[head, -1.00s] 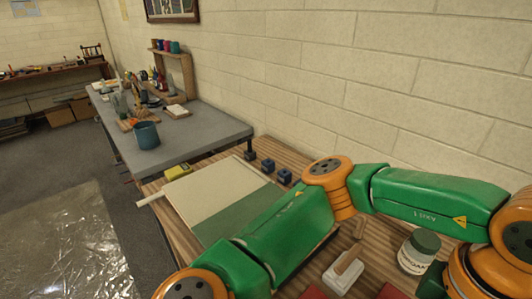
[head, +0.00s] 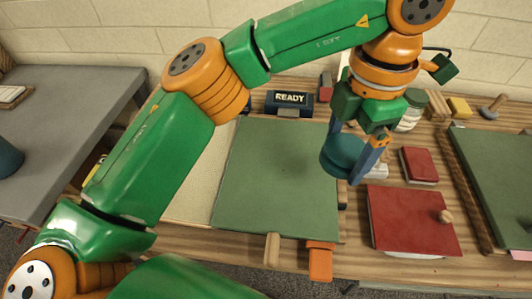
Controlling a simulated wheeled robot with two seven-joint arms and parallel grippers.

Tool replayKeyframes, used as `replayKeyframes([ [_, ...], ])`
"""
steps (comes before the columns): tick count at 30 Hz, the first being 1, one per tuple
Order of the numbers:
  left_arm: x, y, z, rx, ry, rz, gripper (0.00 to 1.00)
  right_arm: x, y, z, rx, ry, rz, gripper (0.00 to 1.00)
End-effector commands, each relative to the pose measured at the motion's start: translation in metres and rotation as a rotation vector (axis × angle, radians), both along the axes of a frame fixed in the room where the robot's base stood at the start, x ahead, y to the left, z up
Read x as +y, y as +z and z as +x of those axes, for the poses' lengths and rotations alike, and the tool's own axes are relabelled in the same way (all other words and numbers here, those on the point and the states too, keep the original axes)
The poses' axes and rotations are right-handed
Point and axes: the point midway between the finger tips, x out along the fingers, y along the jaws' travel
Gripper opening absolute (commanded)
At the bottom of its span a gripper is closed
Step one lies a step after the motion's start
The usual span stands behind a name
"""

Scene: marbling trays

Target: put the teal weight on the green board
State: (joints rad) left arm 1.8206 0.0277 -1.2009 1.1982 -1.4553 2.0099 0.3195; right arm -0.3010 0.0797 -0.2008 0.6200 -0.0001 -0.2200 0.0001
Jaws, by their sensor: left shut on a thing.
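My left gripper (head: 355,150) is shut on the teal weight (head: 340,158), a round, dark teal piece. The fingers point down and partly hide it. The weight shows over the right edge of the green board (head: 275,185), a flat green panel in the middle of the head view. I cannot tell whether the weight touches the board or hangs above it. My right gripper is not in view.
A red panel with a knob (head: 412,225) and a smaller red block (head: 419,165) lie to the right. Another green panel (head: 500,175) is at the far right. A READY sign (head: 289,98) and a jar (head: 412,110) stand behind. An orange clip (head: 320,262) sits at the front edge.

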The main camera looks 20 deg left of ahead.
Motion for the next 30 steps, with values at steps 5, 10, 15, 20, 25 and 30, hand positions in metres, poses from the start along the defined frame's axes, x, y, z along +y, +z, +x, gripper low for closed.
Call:
replayKeyframes([
  [5,0.049,-0.019,0.013,0.003,0.005,-0.001,0.0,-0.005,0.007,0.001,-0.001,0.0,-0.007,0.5],
  [10,0.085,-0.053,0.022,0.003,0.004,0.001,0.0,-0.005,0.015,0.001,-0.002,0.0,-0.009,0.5],
  [15,0.1,-0.075,0.027,0.002,0.001,-0.001,0.0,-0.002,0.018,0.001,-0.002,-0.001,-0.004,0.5],
  [20,0.11,-0.096,0.029,0.005,-0.001,0.001,0.0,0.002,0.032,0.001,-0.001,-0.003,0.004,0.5],
  [25,0.109,-0.116,0.03,0.001,0.0,0.001,0.0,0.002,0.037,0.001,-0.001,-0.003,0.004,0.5],
  [30,0.109,-0.118,0.03,-0.001,0.0,0.0,0.0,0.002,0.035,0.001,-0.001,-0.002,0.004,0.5],
])
